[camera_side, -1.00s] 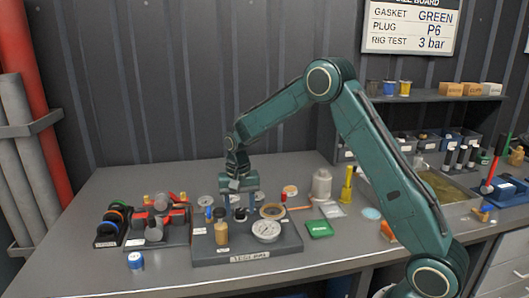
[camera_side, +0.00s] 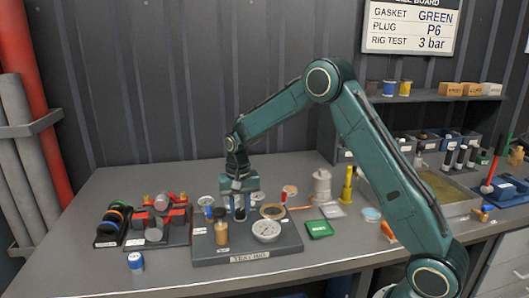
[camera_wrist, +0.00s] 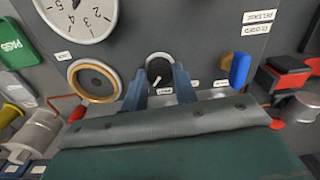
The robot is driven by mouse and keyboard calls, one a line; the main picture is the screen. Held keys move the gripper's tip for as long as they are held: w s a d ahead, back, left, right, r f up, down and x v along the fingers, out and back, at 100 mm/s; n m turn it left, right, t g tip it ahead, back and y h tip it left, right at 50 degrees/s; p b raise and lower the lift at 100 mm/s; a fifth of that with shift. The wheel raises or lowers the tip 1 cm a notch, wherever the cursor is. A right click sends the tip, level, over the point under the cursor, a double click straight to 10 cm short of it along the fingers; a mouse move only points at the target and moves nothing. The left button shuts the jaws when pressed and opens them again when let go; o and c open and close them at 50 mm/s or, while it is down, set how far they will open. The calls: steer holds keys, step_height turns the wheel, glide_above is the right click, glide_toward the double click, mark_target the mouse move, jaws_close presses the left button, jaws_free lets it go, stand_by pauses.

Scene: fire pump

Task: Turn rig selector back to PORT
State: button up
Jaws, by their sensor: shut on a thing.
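The rig selector (camera_wrist: 158,68) is a dark round knob with a white pointer line on the grey test rig (camera_side: 283,243). In the wrist view its pointer is aimed down toward a small label that is too small to read. My gripper (camera_wrist: 160,78) has its two blue fingers either side of the knob and is shut on it. In the side view my gripper (camera_side: 239,208) points down at the rig, and its fingers hide most of the knob.
A pressure gauge (camera_side: 267,231), a brass-coloured cylinder (camera_side: 221,232) and a brass-rimmed port (camera_wrist: 95,80) sit close by on the rig. A blue lever (camera_wrist: 240,69) stands near the fingers. A blue-white tin (camera_side: 136,261) stands at the front left.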

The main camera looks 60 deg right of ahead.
mark_target(240, 210)
steer(key=n, duration=0.4)
steer(key=shift+n, duration=2)
steer(key=o, duration=1)
steer(key=shift+r, duration=0.15)
step_height(240, 210, up, 14)
steer(key=shift+f, duration=0.25)
steer(key=shift+r, duration=0.1)
